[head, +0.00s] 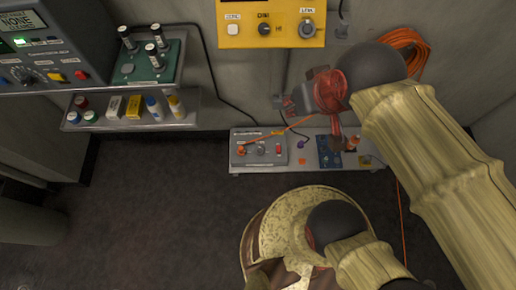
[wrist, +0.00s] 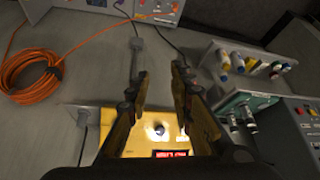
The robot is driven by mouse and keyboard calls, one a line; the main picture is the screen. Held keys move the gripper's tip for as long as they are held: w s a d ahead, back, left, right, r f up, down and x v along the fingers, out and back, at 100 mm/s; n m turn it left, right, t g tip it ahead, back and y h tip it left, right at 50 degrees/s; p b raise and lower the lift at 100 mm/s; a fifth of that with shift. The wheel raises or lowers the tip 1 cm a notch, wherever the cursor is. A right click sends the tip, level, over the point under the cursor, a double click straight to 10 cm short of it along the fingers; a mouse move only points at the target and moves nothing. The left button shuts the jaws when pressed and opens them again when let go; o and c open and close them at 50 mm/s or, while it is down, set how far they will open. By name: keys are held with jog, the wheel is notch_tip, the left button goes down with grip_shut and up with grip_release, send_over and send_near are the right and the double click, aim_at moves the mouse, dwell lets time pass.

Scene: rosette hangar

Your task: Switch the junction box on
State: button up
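No label reading junction box is legible. A yellow box (head: 272,24) on the wall carries a white button (head: 232,29), a dark knob (head: 264,29) and a grey round control (head: 307,28). It also shows in the wrist view (wrist: 135,140), low behind my fingers, with a red display. A grey box (head: 258,158) with several small controls stands on the low shelf, with an orange cable across its front. My gripper (wrist: 157,62) is open and empty in front of the wall, between the two boxes. The head view shows it (head: 300,100) partly hidden by my arm.
Left are an instrument panel (head: 50,55), a green block (head: 148,62) with dark cylinders, and a shelf (head: 130,122) with several small items. An orange cable coil (head: 405,42) hangs at right. A low shelf (head: 310,166) also holds a blue board (head: 329,151).

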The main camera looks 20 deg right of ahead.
grip_shut()
dwell(1.3)
